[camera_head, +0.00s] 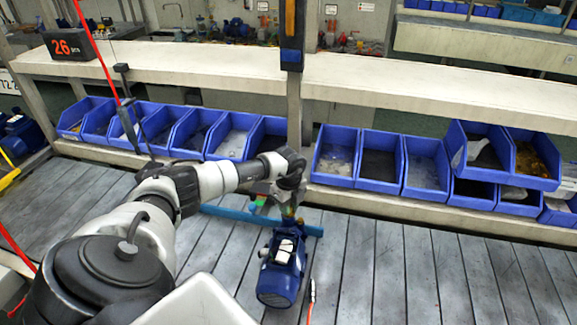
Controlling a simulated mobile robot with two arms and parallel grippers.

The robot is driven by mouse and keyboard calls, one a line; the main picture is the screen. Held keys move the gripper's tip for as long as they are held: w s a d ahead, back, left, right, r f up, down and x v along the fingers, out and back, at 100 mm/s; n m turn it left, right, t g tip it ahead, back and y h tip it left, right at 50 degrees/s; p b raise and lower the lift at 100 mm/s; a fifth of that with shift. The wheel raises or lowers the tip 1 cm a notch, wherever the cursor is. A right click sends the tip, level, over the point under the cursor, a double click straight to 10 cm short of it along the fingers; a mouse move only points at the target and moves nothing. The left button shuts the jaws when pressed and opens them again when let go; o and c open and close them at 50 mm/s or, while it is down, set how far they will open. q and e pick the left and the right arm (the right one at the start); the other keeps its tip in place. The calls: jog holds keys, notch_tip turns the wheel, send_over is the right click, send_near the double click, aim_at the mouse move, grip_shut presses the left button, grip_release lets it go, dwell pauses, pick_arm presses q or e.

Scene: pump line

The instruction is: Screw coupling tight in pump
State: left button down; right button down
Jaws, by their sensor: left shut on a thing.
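A dark blue pump (281,268) stands on the grey slatted conveyor, right of the middle of my left arm's reach. My left arm comes in from the lower left, and its gripper (290,215) is at the far upper end of the pump. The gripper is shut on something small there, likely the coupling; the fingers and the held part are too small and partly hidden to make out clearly. My right gripper is not in view.
A blue bar (235,214) lies across the conveyor behind the pump. Blue bins (427,187) line the far edge below a white shelf (430,88). The conveyor at right is clear.

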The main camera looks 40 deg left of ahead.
pick_arm(q)
jog(key=c, duration=1)
grip_release()
jog(key=shift+r+n+p, duration=0.2)
jog(key=shift+n+p, duration=0.45)
jog(key=shift+n, duration=0.05)
jog(key=shift+n+p, duration=0.35)
jog(key=shift+n, duration=0.25)
jog(key=shift+f+n, duration=0.1)
jog(key=shift+n, duration=0.3)
jog(key=shift+f, duration=0.15)
jog(key=shift+r+n+p, duration=0.2)
jog(key=shift+n+p, duration=0.85)
jog(key=shift+n, duration=0.15)
jog(key=shift+f+n, duration=0.2)
jog(key=shift+n, duration=0.2)
